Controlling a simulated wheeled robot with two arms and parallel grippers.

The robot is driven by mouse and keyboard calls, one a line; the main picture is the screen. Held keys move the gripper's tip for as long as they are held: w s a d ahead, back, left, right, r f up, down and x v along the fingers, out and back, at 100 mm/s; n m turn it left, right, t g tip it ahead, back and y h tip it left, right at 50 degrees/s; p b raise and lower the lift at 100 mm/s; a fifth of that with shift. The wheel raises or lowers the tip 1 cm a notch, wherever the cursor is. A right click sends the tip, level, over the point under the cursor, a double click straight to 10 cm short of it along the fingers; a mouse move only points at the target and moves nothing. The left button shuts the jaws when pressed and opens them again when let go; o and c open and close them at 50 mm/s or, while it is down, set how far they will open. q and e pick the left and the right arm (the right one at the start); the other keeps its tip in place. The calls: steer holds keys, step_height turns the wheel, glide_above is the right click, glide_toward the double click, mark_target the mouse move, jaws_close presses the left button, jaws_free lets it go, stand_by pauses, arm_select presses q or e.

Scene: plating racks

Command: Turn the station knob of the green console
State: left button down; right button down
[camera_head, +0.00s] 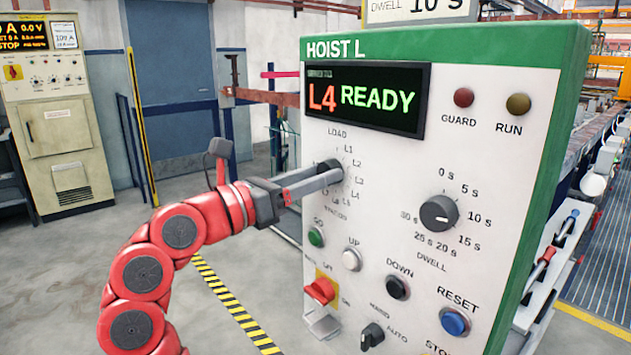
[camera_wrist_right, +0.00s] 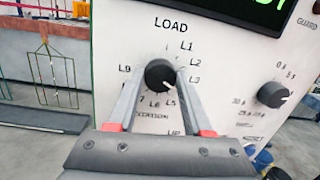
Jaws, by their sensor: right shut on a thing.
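The green-edged console (camera_head: 320,48) headed "HOIST L" stands in front of me; its screen (camera_head: 366,99) reads "L4 READY". The station knob, black and round, shows in the right wrist view (camera_wrist_right: 160,76), ringed by marks from LOAD and L1 up to L9. Its white pointer line is toward the lower right, near L4 and L5. My right gripper (camera_head: 330,172) reaches the console from the left, its fingers on either side of the knob and shut on it. In the head view the fingers mostly hide the knob. My left gripper is not in view.
The dwell knob (camera_head: 439,213) sits right of the station knob. Below are green (camera_head: 316,237), white (camera_head: 352,259), black (camera_head: 398,287) and blue (camera_head: 454,321) buttons and a red switch (camera_head: 320,291). A beige cabinet (camera_head: 57,120) stands far left; open floor lies between.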

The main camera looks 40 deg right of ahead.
steer(key=shift+f+m, duration=0.1)
steer(key=shift+m, duration=0.2)
steer(key=shift+c, duration=1.6)
jaws_free()
steer(key=a+f, duration=0.1)
steer(key=a, duration=1.6)
steer(key=shift+s+a+f, duration=0.15)
steer(key=shift+s+f, duration=0.05)
steer(key=shift+f, duration=0.1)
